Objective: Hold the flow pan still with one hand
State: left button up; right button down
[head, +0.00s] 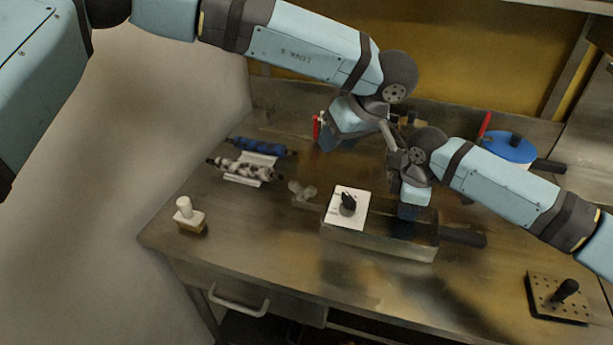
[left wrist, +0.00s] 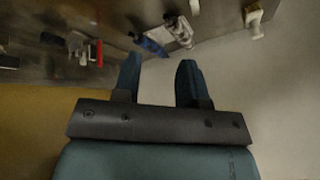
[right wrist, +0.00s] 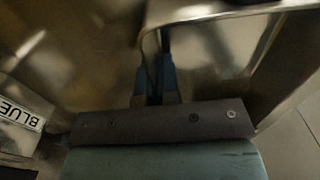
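The flow pan (head: 380,242) is an open metal box with a dark handle (head: 462,237) on its right, standing on the metal table. A white plate with a black knob (head: 348,205) sits over its left end. My right gripper (head: 405,228) points down into the pan. In the right wrist view its blue fingers (right wrist: 155,82) are close together, with a thin metal wall of the pan (right wrist: 210,12) between them. My left gripper (head: 328,142) is over the back of the table, left of the pan; the left wrist view shows its fingers (left wrist: 160,80) apart and empty.
A blue roller (head: 262,146) and a spotted roller (head: 243,170) lie at back left. Small clear pieces (head: 302,191) lie left of the pan. A white-handled block (head: 188,215), a blue-lidded pot (head: 510,147) and a perforated plate (head: 545,298) stand around. The front middle is clear.

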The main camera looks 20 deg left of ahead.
aim_at(303, 185)
pick_arm(q)
jog(key=s+a+r+n+g+h, duration=0.1)
jog(key=s+n, duration=0.3)
jog(key=n, duration=0.3)
jog(key=x, duration=1.1)
jog(key=shift+s+f, duration=0.1)
jog(key=shift+f, duration=0.25)
jog(key=shift+c, duration=0.2)
grip_shut()
